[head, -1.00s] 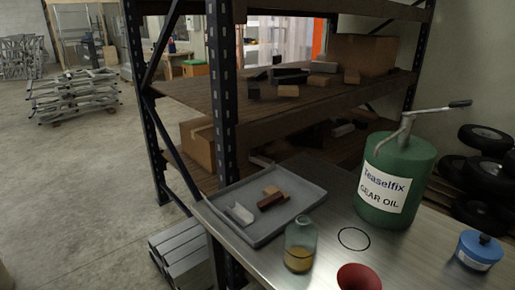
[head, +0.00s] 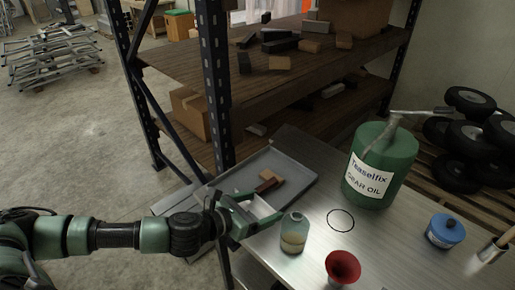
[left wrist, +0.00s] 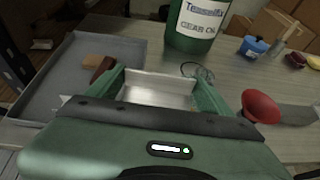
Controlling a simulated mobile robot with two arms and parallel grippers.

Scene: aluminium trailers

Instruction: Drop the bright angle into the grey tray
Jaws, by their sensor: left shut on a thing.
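The bright angle (head: 262,209) is a pale metal piece between the green fingers of my left gripper (head: 256,212). The left wrist view shows it as a shiny silver piece (left wrist: 158,90) held across between both fingers (left wrist: 163,92). My left gripper is shut on it. In the head view they overlap the near end of the grey tray (head: 297,172). In the left wrist view they appear by the tray's right side (left wrist: 128,28); height above it is hard to tell. My right gripper is not in view.
The tray holds a dark red block (head: 265,185) and a tan block (head: 268,174). A glass jar (head: 294,235) stands close to my left gripper, with a red funnel (head: 342,266) beyond. A green oil can (head: 380,165) and blue tin (head: 445,230) stand to the right.

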